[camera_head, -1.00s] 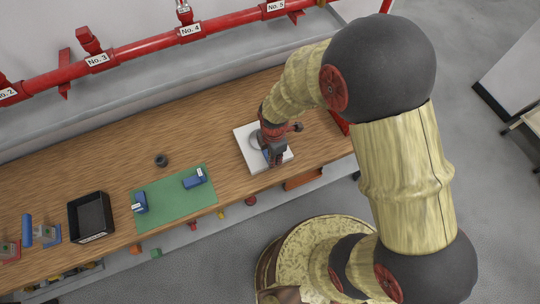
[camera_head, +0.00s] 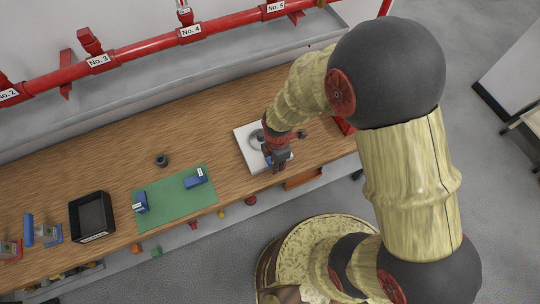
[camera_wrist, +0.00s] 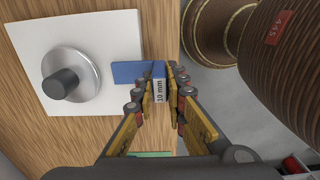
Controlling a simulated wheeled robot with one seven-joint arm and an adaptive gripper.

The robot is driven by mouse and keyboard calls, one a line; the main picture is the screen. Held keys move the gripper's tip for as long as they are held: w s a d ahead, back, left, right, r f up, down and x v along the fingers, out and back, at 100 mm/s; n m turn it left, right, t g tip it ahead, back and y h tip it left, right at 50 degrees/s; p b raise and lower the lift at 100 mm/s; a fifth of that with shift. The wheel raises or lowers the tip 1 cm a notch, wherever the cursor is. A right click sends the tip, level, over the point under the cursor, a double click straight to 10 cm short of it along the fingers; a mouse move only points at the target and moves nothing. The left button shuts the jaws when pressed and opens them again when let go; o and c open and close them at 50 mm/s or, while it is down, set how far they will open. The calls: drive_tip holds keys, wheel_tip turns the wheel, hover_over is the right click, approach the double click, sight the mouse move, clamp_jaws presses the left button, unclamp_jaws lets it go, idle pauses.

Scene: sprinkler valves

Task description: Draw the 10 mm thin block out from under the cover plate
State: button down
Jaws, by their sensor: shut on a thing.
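The blue thin block (camera_wrist: 126,72) has a white end label reading "10 mm" in the wrist view. My gripper (camera_wrist: 163,84) is shut on its labelled end. The other end of the block lies over the white board (camera_wrist: 110,30). A round silver plate with a dark knob (camera_wrist: 75,75), seemingly the cover plate, sits on that board. A strip of white shows between the plate's rim and the block, so they look apart. In the head view my gripper (camera_head: 277,158) is over the board's right side and hides much of the block.
The white board (camera_head: 243,134) lies near the front edge of the wooden bench (camera_head: 110,151). A green mat (camera_head: 176,207) with two blue blocks, a small dark ring (camera_head: 161,160) and a black tray (camera_head: 75,225) are to the left. A red pipe runs along the wall behind.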

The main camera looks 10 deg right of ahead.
drive_tip(key=shift+r, duration=0.15)
drive_tip(key=shift+r+p, duration=1.6)
drive_tip(key=shift+r, duration=0.25)
